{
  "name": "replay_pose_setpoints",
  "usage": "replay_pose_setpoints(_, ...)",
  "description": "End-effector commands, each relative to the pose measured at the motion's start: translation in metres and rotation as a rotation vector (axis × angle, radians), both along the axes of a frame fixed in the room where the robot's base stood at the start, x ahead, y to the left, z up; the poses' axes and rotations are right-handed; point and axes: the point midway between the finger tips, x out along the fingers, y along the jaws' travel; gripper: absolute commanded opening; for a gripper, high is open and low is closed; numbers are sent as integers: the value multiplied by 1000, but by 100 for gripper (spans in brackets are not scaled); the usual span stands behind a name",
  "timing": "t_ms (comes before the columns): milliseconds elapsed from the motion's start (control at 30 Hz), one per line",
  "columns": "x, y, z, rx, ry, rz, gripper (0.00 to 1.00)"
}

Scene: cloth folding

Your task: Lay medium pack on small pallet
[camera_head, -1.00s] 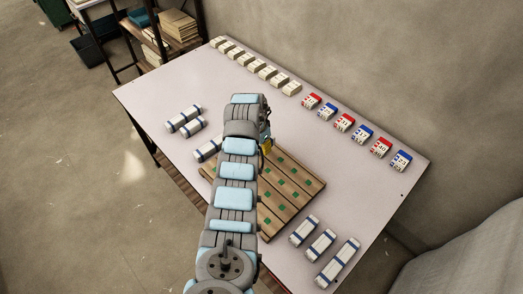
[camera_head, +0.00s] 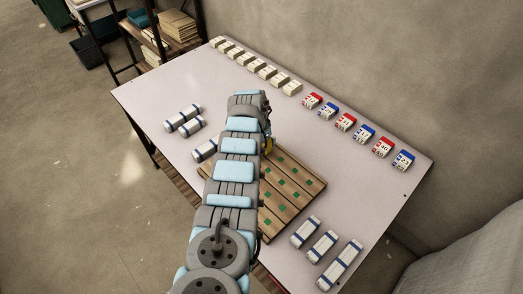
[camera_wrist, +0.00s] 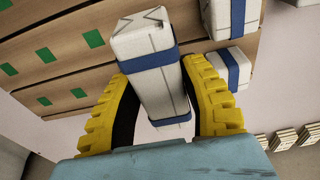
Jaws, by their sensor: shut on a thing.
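My gripper (camera_wrist: 160,92) has yellow ridged fingers and is shut on a white pack with a blue band (camera_wrist: 150,62) in the wrist view. The pack's far end overlaps the pallet in that view; I cannot tell whether they touch. The small pallet (camera_head: 296,189) is made of brown wooden slats with green squares and lies mid-table. It also fills the upper left of the wrist view (camera_wrist: 60,60). In the head view my arm covers the pallet's left part and the held pack. Only a yellow bit of my gripper (camera_head: 268,145) shows there, over the pallet's back edge.
White blue-banded packs lie left of the pallet (camera_head: 183,118) and at the front right (camera_head: 322,246). White blocks (camera_head: 262,69) and red and blue numbered boxes (camera_head: 345,122) line the back edge. The table (camera_head: 150,90) is clear at the back left.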

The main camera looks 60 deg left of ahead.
Motion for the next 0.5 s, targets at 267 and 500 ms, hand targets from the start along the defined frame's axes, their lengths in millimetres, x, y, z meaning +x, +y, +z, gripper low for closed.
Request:
replay_pose_setpoints(267,2,5,-10,5,0,-2,6)
replay_pose_setpoints(500,2,4,-36,4,2,-3,6)
